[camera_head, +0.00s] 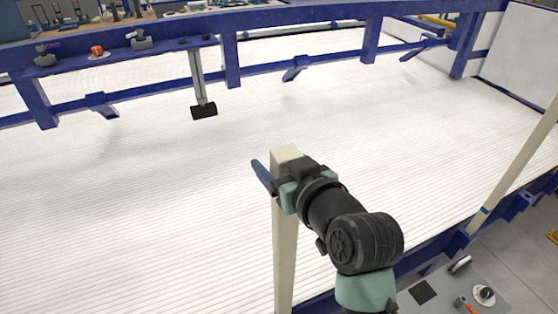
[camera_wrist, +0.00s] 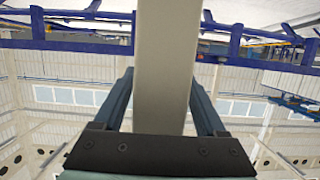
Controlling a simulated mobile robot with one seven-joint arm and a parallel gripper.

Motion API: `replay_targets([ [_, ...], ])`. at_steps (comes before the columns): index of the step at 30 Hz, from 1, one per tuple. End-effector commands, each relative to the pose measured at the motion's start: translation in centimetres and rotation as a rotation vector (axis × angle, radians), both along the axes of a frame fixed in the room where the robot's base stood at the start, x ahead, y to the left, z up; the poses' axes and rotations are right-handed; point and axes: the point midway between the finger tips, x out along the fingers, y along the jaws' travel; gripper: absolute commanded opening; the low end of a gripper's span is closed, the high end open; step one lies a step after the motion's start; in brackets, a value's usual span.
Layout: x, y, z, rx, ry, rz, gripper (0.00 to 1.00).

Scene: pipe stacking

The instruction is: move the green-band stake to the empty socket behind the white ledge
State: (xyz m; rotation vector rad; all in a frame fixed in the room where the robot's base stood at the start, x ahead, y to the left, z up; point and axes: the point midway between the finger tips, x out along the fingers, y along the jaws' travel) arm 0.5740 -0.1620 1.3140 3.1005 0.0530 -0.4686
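A tall cream stake (camera_head: 284,245) stands upright in the head view, its square top at mid picture and its lower end out of frame. My gripper (camera_head: 272,180) is at its upper part, with one blue finger along its left side. In the wrist view, the stake (camera_wrist: 166,70) runs between my gripper's two fingers (camera_wrist: 163,82), which lie close against its two sides. It looks shut on the stake. No green band shows on the visible part. Another cream stake (camera_head: 520,165) with a blue band leans in view at right. I cannot make out the socket or the white ledge.
A wide white ribbed bed (camera_head: 150,190) fills the middle and is largely clear. A blue frame (camera_head: 232,62) runs along its back, with a dark-footed bracket (camera_head: 203,110) hanging from it. A grey panel (camera_head: 455,290) with knobs is at lower right.

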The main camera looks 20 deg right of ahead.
Motion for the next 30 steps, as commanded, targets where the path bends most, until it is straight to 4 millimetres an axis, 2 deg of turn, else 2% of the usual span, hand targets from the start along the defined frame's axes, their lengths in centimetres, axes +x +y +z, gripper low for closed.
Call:
replay_targets([
  [1, 0.0, 0.0, 0.0, 0.0, 0.0, 0.0, 0.63],
  [9, 0.0, 0.0, 0.0, 0.0, 0.0, 0.0, 0.14],
  [12, 0.0, 0.0, 0.0, 0.0, 0.0, 0.0, 0.0],
  [23, 0.0, 0.0, 0.2, 0.0, 0.0, 0.0, 0.0],
  [30, 0.0, 0.0, 2.0, -0.001, -0.003, 0.0, 0.0],
])
